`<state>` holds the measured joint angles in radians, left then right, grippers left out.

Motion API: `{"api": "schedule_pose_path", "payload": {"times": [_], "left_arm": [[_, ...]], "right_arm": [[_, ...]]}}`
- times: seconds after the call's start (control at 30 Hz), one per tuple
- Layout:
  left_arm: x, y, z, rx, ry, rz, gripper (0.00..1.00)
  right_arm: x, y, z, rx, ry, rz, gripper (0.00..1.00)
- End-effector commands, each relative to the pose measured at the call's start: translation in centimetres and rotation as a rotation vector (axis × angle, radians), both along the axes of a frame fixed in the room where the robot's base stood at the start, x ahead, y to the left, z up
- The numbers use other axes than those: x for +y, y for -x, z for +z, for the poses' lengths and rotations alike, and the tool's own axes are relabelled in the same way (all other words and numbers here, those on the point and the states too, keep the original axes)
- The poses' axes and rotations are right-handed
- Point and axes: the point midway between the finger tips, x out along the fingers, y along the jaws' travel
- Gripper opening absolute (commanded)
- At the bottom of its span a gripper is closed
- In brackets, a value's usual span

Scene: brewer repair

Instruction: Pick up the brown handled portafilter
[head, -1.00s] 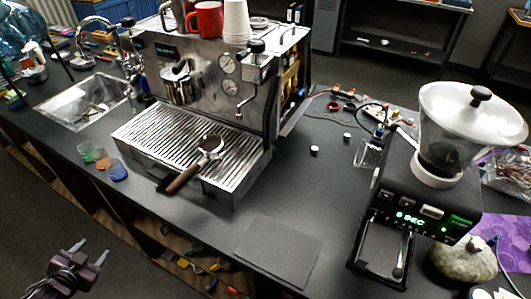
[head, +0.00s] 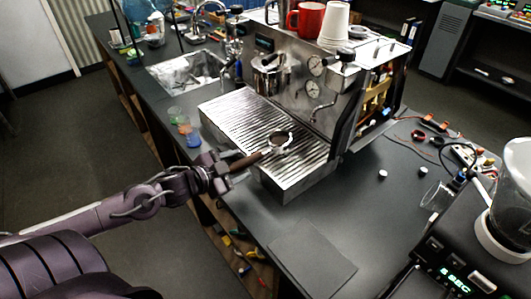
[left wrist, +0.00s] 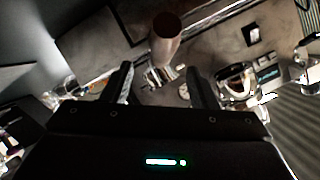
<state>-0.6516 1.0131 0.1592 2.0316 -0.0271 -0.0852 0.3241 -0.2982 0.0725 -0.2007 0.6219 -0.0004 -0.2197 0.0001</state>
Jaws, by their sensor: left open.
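The portafilter rests on the slatted drip tray (head: 240,118) of the espresso machine (head: 290,80). Its round metal basket (head: 279,141) is on the tray and its brown handle (head: 246,161) sticks out past the front edge toward my left gripper (head: 222,172). The gripper is at the handle's outer end; in the head view its fingers are hard to make out. In the left wrist view the two fingers (left wrist: 160,74) stand apart, and the brown handle (left wrist: 166,38) shows in the space between and beyond them. I cannot tell whether they touch it. My right gripper is not in view.
Small coloured cups (head: 186,128) stand left of the drip tray. A dark flat mat (head: 312,262) lies on the counter near the front. The grinder (head: 460,260) is at the right. A red mug (head: 306,18) and white cups (head: 334,22) stand on the machine.

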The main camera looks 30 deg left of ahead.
Motion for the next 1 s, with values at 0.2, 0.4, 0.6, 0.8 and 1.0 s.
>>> {"api": "schedule_pose_path", "payload": {"times": [0.2,0.4,0.6,0.8,1.0], "left_arm": [[-0.3,-2.3,-0.7,-0.004,0.0,0.003,0.53],[-0.7,-3.5,-1.3,-0.003,0.0,0.003,0.53],[-0.9,-3.7,-1.4,-0.001,-0.001,0.0,0.53],[-0.9,-3.6,-1.4,-0.001,-0.001,0.0,0.43],[-0.9,-3.6,-1.4,-0.001,-0.001,0.0,0.16]], "right_arm": [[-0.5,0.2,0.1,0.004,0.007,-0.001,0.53],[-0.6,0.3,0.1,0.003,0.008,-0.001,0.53],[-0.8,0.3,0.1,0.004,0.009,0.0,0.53],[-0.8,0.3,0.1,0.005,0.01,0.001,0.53],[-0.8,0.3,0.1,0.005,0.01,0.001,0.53]]}}
